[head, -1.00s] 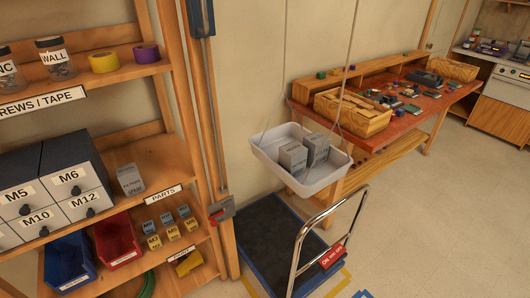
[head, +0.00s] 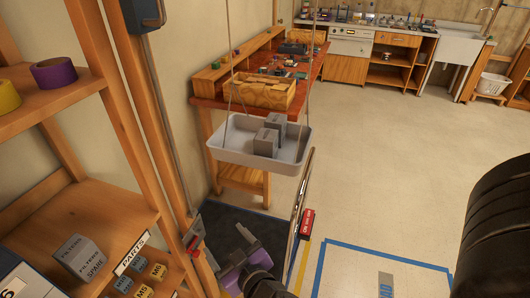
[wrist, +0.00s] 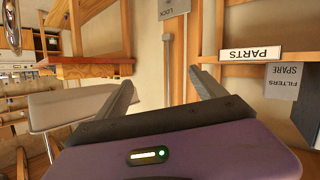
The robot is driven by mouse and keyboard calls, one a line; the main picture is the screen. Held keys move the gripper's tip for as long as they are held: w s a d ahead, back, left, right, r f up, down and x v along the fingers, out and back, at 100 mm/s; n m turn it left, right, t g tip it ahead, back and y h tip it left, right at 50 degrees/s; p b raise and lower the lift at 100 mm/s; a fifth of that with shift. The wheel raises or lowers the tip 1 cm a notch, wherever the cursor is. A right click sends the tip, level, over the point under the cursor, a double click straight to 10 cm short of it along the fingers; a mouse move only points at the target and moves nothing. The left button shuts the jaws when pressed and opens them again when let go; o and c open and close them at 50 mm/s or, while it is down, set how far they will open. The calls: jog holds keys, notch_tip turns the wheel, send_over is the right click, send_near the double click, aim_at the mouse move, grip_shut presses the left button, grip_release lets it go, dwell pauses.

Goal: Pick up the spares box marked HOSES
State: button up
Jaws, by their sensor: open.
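Two grey boxes stand in a white hanging tray (head: 231,148) in the head view: a nearer one (head: 266,142) and one behind it (head: 275,121). Their lettering is too small to read, so I cannot tell which is marked HOSES. Another grey box (head: 80,258), marked FILTERS SPARE, stands on the shelf at lower left; it also shows upside down in the wrist view (wrist: 283,80). My purple gripper (head: 236,258) is below the tray and right of the shelf, apart from the boxes. In the wrist view its fingers (wrist: 165,88) are spread with nothing between them.
A wooden shelf unit (head: 70,205) rises on the left, its post close to my gripper. Behind is a red-topped workbench (head: 210,85). Open floor (head: 400,160) lies to the right, with a blue-taped square.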

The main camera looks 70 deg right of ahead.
jog(key=w+d+r+m+g+h, duration=0.2)
jog(key=w+d+r+m+h, duration=0.15)
jog(key=d, duration=0.55)
jog(key=m+g+h+b, duration=0.1)
jog(key=m+g+h, duration=0.6)
jog(key=m+g, duration=0.15)
send_near(266, 134)
jog(key=d, duration=0.4)
jog(key=shift+f+m+y, duration=0.15)
jog(key=shift+m+y, duration=0.1)
jog(key=shift+m, duration=0.05)
jog(key=d, duration=0.1)
jog(key=d+p, duration=0.1)
jog(key=d, duration=0.1)
jog(key=d+p, duration=0.1)
jog(key=d, duration=0.1)
jog(key=shift+w, duration=0.25)
jog(key=shift+w+d+f, duration=0.1)
jog(key=shift+d+f, duration=0.1)
jog(key=shift+d, duration=0.3)
jog(key=c, duration=1.6)
jog(key=shift+r, duration=0.1)
